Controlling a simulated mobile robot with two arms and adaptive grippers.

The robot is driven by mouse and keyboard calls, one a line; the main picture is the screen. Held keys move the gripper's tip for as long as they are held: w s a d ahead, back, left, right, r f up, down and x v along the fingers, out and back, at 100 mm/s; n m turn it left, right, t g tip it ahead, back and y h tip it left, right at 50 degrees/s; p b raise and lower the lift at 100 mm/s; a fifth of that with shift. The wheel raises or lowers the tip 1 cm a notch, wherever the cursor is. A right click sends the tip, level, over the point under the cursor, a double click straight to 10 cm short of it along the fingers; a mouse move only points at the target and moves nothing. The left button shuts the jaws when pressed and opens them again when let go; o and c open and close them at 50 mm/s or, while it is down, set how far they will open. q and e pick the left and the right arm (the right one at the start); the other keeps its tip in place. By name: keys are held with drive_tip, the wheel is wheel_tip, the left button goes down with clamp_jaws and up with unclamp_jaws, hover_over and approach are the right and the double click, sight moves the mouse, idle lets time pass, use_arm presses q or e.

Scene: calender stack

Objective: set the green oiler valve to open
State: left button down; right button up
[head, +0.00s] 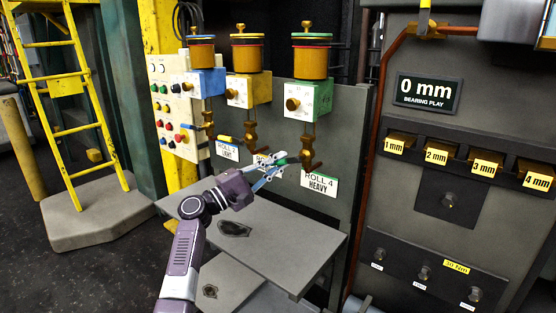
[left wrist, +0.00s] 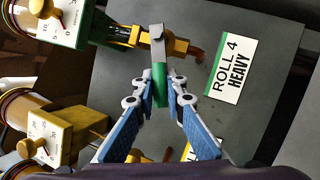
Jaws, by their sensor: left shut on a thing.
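The green oiler (head: 309,97) hangs on the grey panel, with an amber jar on top and a brass valve below, above the ROLL 4 HEAVY label (head: 318,184). In the left wrist view the valve's grey lever (left wrist: 157,45) lies across the brass pipe and ends in a green grip (left wrist: 160,85). My left gripper (head: 275,173) reaches up to this grip from the left. In the left wrist view its fingers (left wrist: 160,92) are closed on both sides of the green grip. My right gripper is not in view.
A blue oiler (head: 206,82) and a yellow oiler (head: 246,90) hang to the left, with their own valves. A grey shelf (head: 290,255) lies below my left arm. A button panel (head: 178,115) stands left; a bearing-play panel (head: 440,45) stands right.

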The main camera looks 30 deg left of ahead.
use_arm(q)
drive_tip(key=d+f+n+t+y+p, duration=0.1)
drive_tip(key=n+y, duration=0.4)
drive_tip(key=n, duration=0.5)
drive_tip(key=d+f+n+t+y+p, duration=0.1)
drive_tip(key=d+f+n+y+p, duration=0.2)
drive_tip(key=n, duration=0.8)
drive_tip(key=shift+s+d+t+y+p, duration=0.4)
drive_tip(key=shift+d+y, duration=0.5)
drive_tip(key=shift+y, duration=0.5)
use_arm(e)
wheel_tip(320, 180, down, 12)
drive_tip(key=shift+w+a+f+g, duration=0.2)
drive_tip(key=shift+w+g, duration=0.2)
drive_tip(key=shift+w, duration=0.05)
use_arm(q)
drive_tip(key=shift+w, duration=0.15)
drive_tip(key=c, duration=2)
unclamp_jaws()
drive_tip(key=shift+o, duration=0.2)
drive_tip(key=shift+r, duration=0.1)
